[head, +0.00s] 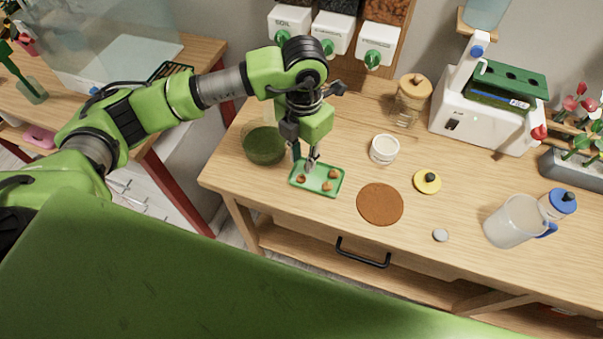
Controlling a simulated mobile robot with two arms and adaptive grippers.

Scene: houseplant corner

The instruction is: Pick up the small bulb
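Three small orange-brown bulbs lie on a green tray (312,192) on the wooden bench: one at the left (301,179), one at the upper right (333,174) and one at the lower right (326,186). They look close in size, so I cannot tell surely which is the small one. My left gripper (304,164) points down over the tray's upper left edge, close to the left bulb. Its two fingers look apart, with nothing seen between them. Its fingertips hide part of that tray edge. My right gripper is not in view.
A dark green bowl (264,146) stands left of the tray. A white pot (384,149), a round brown mat (380,205) and a yellow disc (427,182) with a dark knob lie to the right. A glass jar (410,98) and a clear pitcher (514,222) stand further off.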

